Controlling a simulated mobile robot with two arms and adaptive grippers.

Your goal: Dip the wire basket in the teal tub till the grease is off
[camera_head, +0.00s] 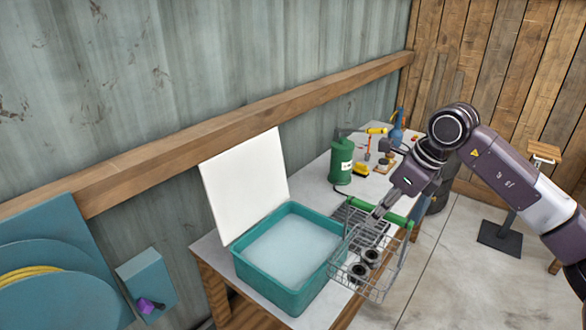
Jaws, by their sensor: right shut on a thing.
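The teal tub (283,297) stands on the near end of the bench, filled with pale, cloudy liquid. The wire basket (384,287) is just right of the tub, with its green handle (399,218) on top. Dark ring-shaped parts (359,271) show inside the basket; I cannot make out the grease on them. My right gripper (378,213) is shut on the basket's handle. The basket is outside the tub, by its right wall and the bench's front edge; I cannot tell whether it touches either. My left gripper is not in view.
A white panel (243,180) stands upright behind the tub. A dark rack (352,214) lies right of the tub. A green canister (341,163) and small tools stand farther along the bench. A teal hose reel (60,295) is at lower left. The floor (450,270) at right is open.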

